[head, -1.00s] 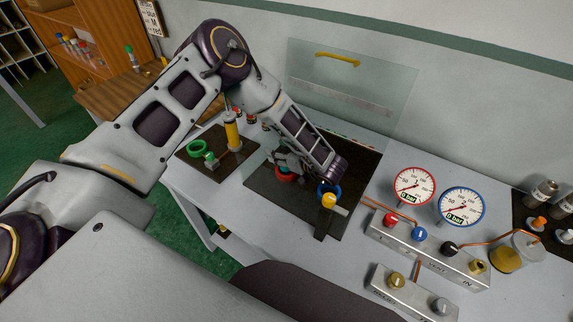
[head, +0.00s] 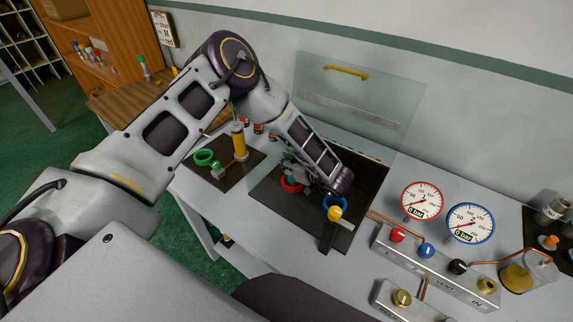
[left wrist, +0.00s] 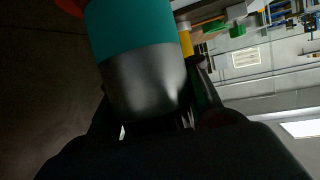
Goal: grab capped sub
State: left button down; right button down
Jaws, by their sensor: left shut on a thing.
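In the left wrist view, a thick cylinder (left wrist: 140,62) with a teal band and a dark grey metal end fills the space between my fingers. It looks like the capped sub. My left gripper (left wrist: 150,110) is shut on it. In the head view my left gripper (head: 290,170) is low over the dark mat, close by a red ring (head: 291,184). My forearm hides much of this spot, so I cannot tell whether the sub touches the red ring's vise. My right gripper is in neither view.
A blue ring (head: 334,202) with a yellow knob (head: 335,213) stands right of my wrist. A green ring (head: 204,157) and a yellow cylinder (head: 239,143) stand on the left mat. A clear shield (head: 350,95) is behind. Gauges (head: 421,201) and a valve block (head: 440,262) are at right.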

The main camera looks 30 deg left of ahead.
pick_arm(q)
jog(key=shift+r, duration=0.75)
notch_tip(320, 180, up, 8)
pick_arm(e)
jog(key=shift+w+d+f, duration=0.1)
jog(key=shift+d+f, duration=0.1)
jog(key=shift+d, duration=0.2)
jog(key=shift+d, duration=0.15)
